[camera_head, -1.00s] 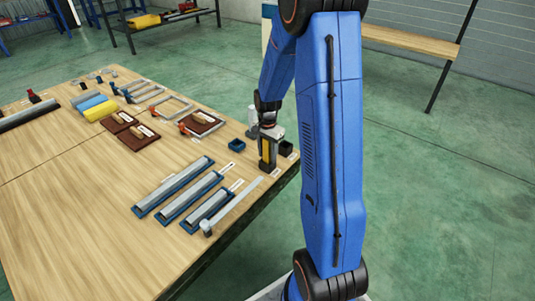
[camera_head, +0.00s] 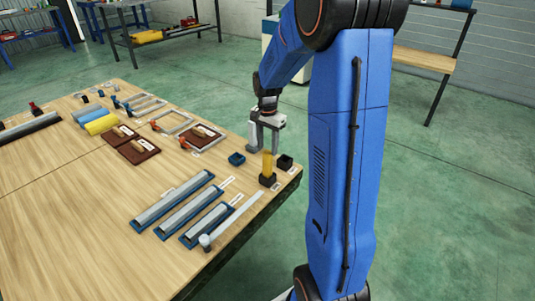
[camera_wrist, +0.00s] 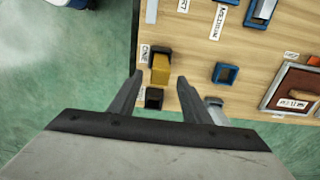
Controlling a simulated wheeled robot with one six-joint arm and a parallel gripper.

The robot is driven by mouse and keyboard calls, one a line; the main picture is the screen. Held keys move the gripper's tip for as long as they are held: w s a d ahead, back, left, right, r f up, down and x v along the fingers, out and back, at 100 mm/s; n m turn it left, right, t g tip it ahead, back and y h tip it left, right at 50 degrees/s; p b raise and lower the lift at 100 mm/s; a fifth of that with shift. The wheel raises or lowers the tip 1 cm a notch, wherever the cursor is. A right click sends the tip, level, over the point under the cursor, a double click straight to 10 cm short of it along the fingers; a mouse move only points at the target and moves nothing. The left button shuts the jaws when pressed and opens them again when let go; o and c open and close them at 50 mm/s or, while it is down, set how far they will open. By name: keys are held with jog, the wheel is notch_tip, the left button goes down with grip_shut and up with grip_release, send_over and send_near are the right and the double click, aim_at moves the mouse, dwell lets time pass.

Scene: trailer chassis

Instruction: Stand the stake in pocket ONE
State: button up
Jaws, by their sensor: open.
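The yellow stake (camera_head: 267,164) stands upright in a black pocket (camera_head: 268,181) near the table's right corner. In the wrist view the stake (camera_wrist: 160,70) rises from its black pocket (camera_wrist: 163,53), beside a small label (camera_wrist: 145,54) that seems to read ONE. My gripper (camera_head: 264,148) is open and empty, just above and behind the stake's top in the head view. In the wrist view its fingers are spread on either side of the stake, apart from it. The stake's lower end is hidden inside the pocket.
A second, empty black pocket (camera_head: 285,162) stands near the table edge, and a blue pocket (camera_head: 236,159) lies to the left. Blue trays with grey bars (camera_head: 190,210) and a long grey ruler-like piece (camera_head: 232,220) lie in front. The left front of the table is clear.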

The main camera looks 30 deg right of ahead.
jog(key=shift+s+a+r, duration=0.1)
jog(key=shift+a+r, duration=0.05)
jog(key=shift+r, duration=0.4)
jog(key=s+a+r+n+t, duration=0.2)
jog(key=s+a+r+n, duration=0.4)
jog(key=s, duration=0.4)
jog(key=s+a+r+n+t, duration=0.1)
jog(key=s+a+r+n, duration=0.3)
jog(key=s+a+r, duration=0.5)
jog(key=s+f+n+t, duration=0.1)
jog(key=s+n, duration=0.3)
jog(key=s, duration=0.7)
jog(key=shift+a+f+t, duration=0.25)
jog(key=shift+f+t, duration=0.15)
jog(key=shift+f, duration=0.25)
